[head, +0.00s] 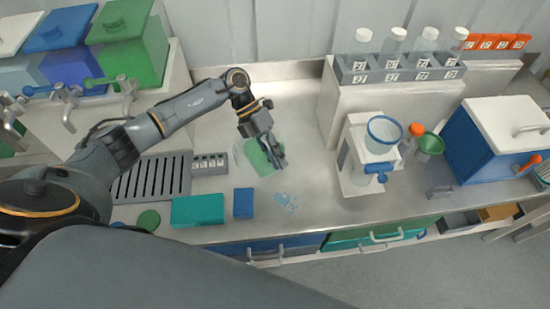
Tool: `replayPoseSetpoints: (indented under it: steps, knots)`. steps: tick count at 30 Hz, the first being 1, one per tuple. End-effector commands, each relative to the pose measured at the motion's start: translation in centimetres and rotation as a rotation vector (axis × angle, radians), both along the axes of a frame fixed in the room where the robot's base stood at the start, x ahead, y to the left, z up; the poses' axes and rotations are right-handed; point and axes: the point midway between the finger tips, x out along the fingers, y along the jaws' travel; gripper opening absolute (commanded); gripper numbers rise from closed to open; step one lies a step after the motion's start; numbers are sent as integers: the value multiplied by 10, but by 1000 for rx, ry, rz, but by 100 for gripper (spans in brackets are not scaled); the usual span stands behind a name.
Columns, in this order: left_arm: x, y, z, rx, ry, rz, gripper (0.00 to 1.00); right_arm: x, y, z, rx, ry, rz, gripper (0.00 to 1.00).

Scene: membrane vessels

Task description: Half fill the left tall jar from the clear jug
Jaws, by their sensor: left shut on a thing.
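My left gripper (278,160) reaches in from the left over the middle of the steel counter. It is shut on what looks like a pale green cloth (260,160), though the fingers hide the contact. A faint clear outline shows just left of the cloth; I cannot tell whether it is the clear jug. A clear vessel with a blue rim (382,135) stands on a white stand to the right. I cannot tell which vessels are the tall jars. My right gripper is not in view.
A grey rack (400,75) holds several clear, white-capped bottles on a raised ledge. A blue box with a white lid (500,135) stands at the right. A teal box (198,210), a blue block (243,203) and a slotted drain grate (152,180) lie front left.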

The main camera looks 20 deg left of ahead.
Motion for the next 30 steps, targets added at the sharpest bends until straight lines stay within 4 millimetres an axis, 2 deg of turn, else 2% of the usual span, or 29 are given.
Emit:
replayPoseSetpoints:
  steps: [11, 30]
  knots:
    - [1, 0, 2, -8, 3, 2, 0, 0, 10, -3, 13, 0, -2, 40]
    - [2, 3, 6, -67, 33, 11, 0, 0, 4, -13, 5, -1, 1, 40]
